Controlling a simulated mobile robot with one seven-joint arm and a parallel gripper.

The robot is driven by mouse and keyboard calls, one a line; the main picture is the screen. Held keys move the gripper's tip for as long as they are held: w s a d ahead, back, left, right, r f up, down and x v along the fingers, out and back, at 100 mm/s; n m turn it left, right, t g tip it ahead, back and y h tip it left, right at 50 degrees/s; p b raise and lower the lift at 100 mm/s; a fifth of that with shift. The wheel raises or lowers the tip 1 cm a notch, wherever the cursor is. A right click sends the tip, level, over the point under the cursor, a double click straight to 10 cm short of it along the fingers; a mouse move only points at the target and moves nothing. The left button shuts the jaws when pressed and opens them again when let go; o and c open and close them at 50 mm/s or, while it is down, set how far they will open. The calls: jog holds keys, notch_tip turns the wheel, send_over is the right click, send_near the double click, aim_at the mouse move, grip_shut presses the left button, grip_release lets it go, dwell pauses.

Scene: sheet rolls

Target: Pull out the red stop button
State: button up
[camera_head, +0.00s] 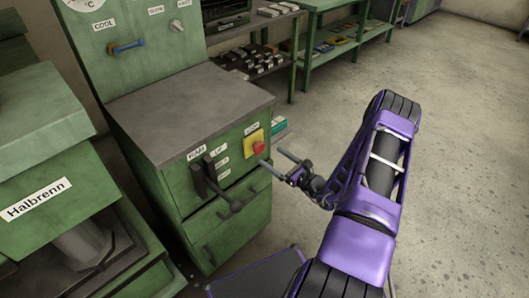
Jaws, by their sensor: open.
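The red stop button (259,147) sits on a yellow plate (250,143) on the front of the green machine cabinet, near its right edge. My gripper (283,163) is just right of the button, with its two grey fingers pointing left towards the cabinet front. The fingers are apart and nothing shows between them. One fingertip appears close to the button, slightly below it; I cannot tell whether it touches. My purple arm (362,190) reaches in from the lower right.
Black levers (208,180) stick out from the cabinet front, left of the button. A flat grey top (185,112) lies above it. A press labelled Halbrenn (40,200) stands at left. Green shelves (335,45) with parts stand behind. The concrete floor (465,130) at right is clear.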

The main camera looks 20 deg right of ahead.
aim_at(262, 149)
jog(key=x, duration=0.5)
grip_shut()
dwell(0.5)
